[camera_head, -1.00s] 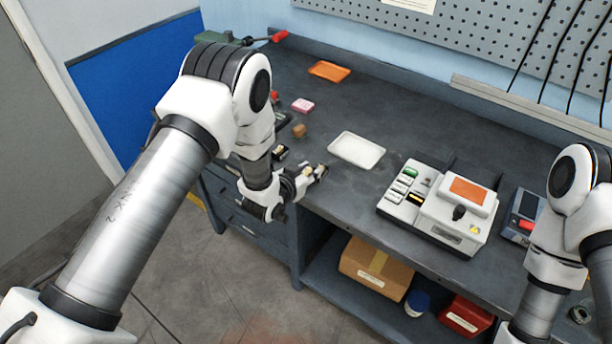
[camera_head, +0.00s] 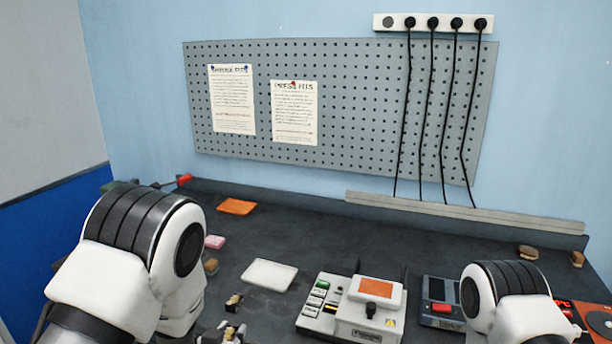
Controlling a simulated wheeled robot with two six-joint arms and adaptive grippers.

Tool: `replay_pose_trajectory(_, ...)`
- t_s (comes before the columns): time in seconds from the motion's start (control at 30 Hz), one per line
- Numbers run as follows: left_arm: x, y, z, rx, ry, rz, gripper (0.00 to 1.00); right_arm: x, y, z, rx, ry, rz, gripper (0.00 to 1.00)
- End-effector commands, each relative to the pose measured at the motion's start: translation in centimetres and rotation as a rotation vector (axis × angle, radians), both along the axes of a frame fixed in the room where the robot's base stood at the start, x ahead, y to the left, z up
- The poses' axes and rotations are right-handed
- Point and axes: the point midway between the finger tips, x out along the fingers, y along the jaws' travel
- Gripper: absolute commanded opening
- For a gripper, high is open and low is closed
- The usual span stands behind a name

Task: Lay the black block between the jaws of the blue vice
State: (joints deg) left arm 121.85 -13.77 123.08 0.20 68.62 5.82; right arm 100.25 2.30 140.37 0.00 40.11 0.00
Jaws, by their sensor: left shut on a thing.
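I cannot make out the blue vice in this view. My right arm shows at the lower right, but its gripper is out of the picture.
A white tray (camera_head: 269,275) lies on the bench. Right of it stands a white device (camera_head: 370,311) with an orange panel, then a grey-blue box (camera_head: 441,316) with a red button. An orange tray (camera_head: 236,207), a pink block (camera_head: 215,242) and a brown piece (camera_head: 211,266) lie left.

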Motion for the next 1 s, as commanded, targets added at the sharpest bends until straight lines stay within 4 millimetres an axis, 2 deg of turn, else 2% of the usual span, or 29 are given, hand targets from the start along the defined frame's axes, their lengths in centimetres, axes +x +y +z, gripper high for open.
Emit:
replay_pose_trajectory(0.03,-1.6,0.7,-0.2,0.003,0.008,0.032,0.0,0.0,0.0,-0.5,0.0,0.0,0.0,0.4)
replay_pose_trajectory(0.1,-3.5,1.8,-0.1,0.001,0.016,0.084,0.0,0.0,0.0,-0.5,0.0,0.0,0.0,0.4)
replay_pose_trajectory(0.2,-5.0,3.0,0.2,-0.008,0.015,0.136,0.0,0.0,0.0,-0.3,0.0,0.0,0.0,0.4)
replay_pose_trajectory(0.33,-5.0,3.4,0.7,-0.031,-0.012,0.163,0.0,0.0,0.0,-0.3,0.0,0.0,0.0,0.4)
replay_pose_trajectory(0.47,-5.0,3.2,0.3,-0.015,0.007,0.148,0.0,0.0,0.0,-0.3,0.0,0.0,0.0,0.4)
replay_pose_trajectory(0.57,-3.6,2.1,0.1,-0.004,0.01,0.099,0.0,0.0,0.0,-0.3,0.0,0.0,0.0,0.4)
replay_pose_trajectory(0.67,-0.9,0.6,0.4,-0.004,-0.003,0.031,0.0,0.0,0.0,0.1,0.0,0.0,0.0,0.4)
replay_pose_trajectory(0.8,3.8,-1.0,0.4,-0.007,-0.021,-0.069,0.0,0.0,0.0,1.4,0.0,0.0,0.0,0.4)
replay_pose_trajectory(0.9,6.2,-1.1,0.0,-0.01,-0.031,-0.104,0.0,0.0,0.0,2.3,0.0,-0.001,0.0,0.4)
replay_pose_trajectory(1.0,7.5,-0.3,-0.6,-0.026,-0.038,-0.105,0.0,0.0,0.0,3.2,0.0,-0.001,0.0,0.4)
